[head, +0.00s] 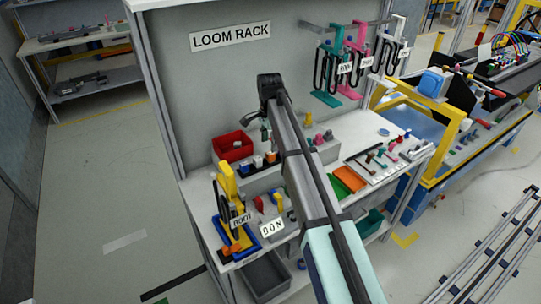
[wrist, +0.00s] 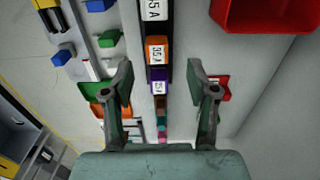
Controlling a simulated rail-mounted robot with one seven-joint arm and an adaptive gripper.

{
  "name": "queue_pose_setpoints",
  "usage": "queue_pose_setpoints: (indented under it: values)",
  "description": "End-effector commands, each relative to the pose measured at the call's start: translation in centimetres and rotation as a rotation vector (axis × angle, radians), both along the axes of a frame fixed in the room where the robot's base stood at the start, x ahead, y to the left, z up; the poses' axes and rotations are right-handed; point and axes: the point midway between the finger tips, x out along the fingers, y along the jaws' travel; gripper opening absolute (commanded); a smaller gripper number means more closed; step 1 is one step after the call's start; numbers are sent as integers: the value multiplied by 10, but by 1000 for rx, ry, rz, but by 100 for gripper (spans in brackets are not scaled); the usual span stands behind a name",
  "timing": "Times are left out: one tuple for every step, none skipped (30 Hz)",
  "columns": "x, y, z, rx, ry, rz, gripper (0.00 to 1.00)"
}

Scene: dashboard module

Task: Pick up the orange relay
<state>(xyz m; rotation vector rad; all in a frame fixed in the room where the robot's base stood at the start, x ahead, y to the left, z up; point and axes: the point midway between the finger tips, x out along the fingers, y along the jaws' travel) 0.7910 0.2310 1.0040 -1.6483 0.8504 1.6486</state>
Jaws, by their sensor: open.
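The orange relay (wrist: 158,50) sits in a dark strip in the wrist view, with a white label reading 15A. It stands between a white-labelled relay (wrist: 154,10) and a purple relay (wrist: 158,80). My gripper (wrist: 159,68) is open and empty, its fingers on either side of the strip. The orange relay lies just beyond the fingertips in that picture; the height gap is hard to judge. In the head view an orange block (head: 270,158) that looks like this relay shows beside my arm. The far end of the row is hidden there by my arm.
A red bin (wrist: 265,14) is close on the right in the wrist view. Brown and pink pieces (wrist: 162,139) continue the row. Blue (wrist: 63,57) and green (wrist: 108,39) parts lie left. In the head view a yellow fixture (head: 227,182) stands at the bench's left, under the loom rack panel (head: 205,85).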

Motion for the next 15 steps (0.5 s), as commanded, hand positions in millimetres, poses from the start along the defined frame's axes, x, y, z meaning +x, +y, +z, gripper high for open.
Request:
queue_pose_setpoints:
  values:
    - [-1,0,-4,-1,1,0,58]
    - [0,0,-6,-1,1,0,58]
    - [0,0,-8,-1,1,0,58]
    - [0,0,-9,-1,1,0,58]
    - [0,0,-10,0,0,0,58]
    - [0,0,-11,0,0,0,58]
    - [0,0,-12,-1,1,0,58]
    - [-1,-1,-13,-1,1,0,58]
    - [-1,-1,-15,-1,1,0,58]
    - [-1,-1,-16,-1,1,0,58]
    - [-1,-2,-19,-1,1,0,58]
    - [-2,-2,-23,-1,1,0,58]
    - [-2,-3,-26,0,2,0,58]
    - [-3,-3,-29,0,2,0,58]
    - [-3,-4,-34,0,2,0,58]
